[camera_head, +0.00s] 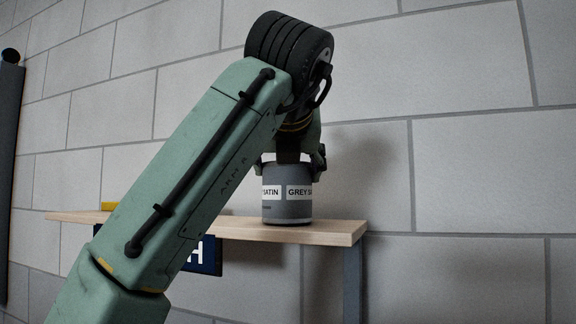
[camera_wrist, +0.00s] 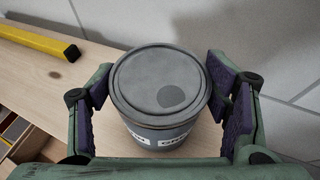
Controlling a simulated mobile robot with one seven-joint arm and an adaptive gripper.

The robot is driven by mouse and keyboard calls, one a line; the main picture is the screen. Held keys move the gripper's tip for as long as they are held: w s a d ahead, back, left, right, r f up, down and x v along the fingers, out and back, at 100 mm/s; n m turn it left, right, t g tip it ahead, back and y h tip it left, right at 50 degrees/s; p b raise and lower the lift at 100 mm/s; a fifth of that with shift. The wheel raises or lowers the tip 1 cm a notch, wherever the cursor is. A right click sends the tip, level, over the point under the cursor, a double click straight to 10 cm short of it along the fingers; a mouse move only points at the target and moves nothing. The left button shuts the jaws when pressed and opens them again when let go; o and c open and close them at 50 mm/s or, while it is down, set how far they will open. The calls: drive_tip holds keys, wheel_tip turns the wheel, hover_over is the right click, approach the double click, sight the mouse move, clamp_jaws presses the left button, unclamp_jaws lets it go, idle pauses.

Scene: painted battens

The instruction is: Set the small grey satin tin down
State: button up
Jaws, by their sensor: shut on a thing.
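The small grey satin tin (camera_head: 287,207) is a round grey can with white label bands, partly reading "GREY". It stands upright at the right end of a pale wooden shelf (camera_head: 340,229). The wrist view shows its round grey lid (camera_wrist: 160,80) from above. My gripper (camera_head: 289,165) comes down over the tin from above, shut on it, with a dark purple pad (camera_wrist: 225,95) on either side. The tin's base is at the shelf top; I cannot tell whether it touches or hangs just above.
A yellow bar with a black end (camera_wrist: 40,42) lies on the shelf to the left. A dark blue sign (camera_head: 205,256) hangs below the shelf front, partly behind my arm. A grey block wall (camera_head: 470,180) stands close behind. Little shelf is free right of the tin.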

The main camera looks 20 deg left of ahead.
drive_tip(key=shift+d+f, duration=0.1)
drive_tip(key=o, duration=1.7)
